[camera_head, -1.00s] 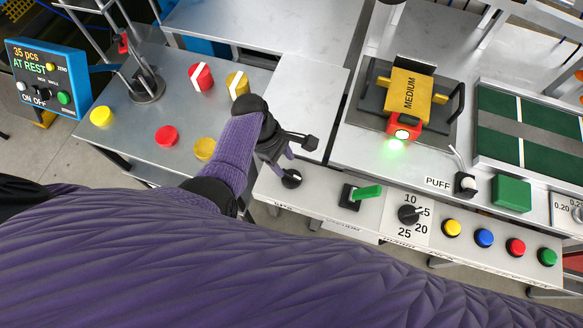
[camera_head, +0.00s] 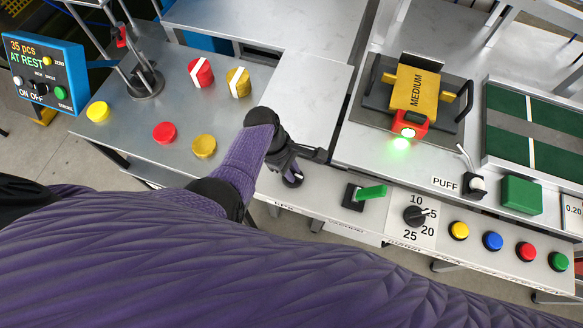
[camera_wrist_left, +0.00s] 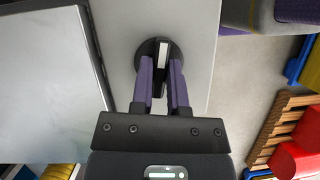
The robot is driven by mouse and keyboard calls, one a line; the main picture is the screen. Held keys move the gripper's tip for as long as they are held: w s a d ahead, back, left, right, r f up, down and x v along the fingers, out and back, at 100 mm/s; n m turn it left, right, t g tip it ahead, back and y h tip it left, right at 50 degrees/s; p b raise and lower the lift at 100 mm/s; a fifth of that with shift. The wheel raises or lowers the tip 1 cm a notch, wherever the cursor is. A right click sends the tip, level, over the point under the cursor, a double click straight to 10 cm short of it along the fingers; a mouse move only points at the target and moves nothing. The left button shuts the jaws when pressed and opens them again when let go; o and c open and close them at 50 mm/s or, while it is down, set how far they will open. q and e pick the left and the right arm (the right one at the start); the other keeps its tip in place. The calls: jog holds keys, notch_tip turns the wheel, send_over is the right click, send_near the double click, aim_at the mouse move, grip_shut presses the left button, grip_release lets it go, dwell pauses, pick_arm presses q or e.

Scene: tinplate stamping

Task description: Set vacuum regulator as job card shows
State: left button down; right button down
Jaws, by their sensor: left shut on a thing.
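A black round knob (camera_head: 293,181) with a white mark sits on the left end of the grey front ledge. My left gripper (camera_head: 298,168) is over it, partly hiding it in the head view. In the left wrist view, the purple fingers of my left gripper (camera_wrist_left: 166,85) point at the knob (camera_wrist_left: 144,50) and close on its raised grip. A green lever (camera_head: 371,192) and a black dial (camera_head: 412,215) marked 10, 15, 20 and 25 are on the ledge to the right. I cannot make out a job card. My right gripper is not in view.
Yellow, blue, red and green buttons (camera_head: 492,241) line the ledge at right. A yellow plate reading MEDIUM (camera_head: 417,90) sits on a black fixture behind, with a lit green lamp. A blue box (camera_head: 45,75) reads "35 pcs AT REST". The left table (camera_head: 120,125) carries coloured knobs.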

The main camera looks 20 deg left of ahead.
pick_arm(q)
jog(key=shift+m, duration=0.4)
jog(key=m, duration=0.2)
jog(key=m+g, duration=0.1)
jog(key=shift+w+m+g+y+b, duration=0.1)
jog(key=shift+m+g+y+b, duration=0.2)
jog(key=shift+m+y+b, duration=0.1)
jog(key=m, duration=0.2)
jog(key=m+g+y+b, duration=0.1)
jog(key=m, duration=0.2)
jog(key=shift+d+m+y, duration=0.1)
jog(key=shift+m+y, duration=0.2)
jog(key=m, duration=0.2)
jog(key=m+g+y+b, duration=0.1)
jog(key=m, duration=0.1)
jog(key=shift+d+y, duration=0.1)
jog(key=shift+y, duration=0.2)
jog(key=shift+d+m+y, duration=0.1)
jog(key=shift+m+y, duration=0.4)
jog(key=shift+m, duration=0.9)
jog(key=shift+m+y, duration=0.5)
jog(key=shift+m, duration=0.9)
jog(key=shift+t, duration=0.3)
jog(key=c, duration=0.6)
grip_release()
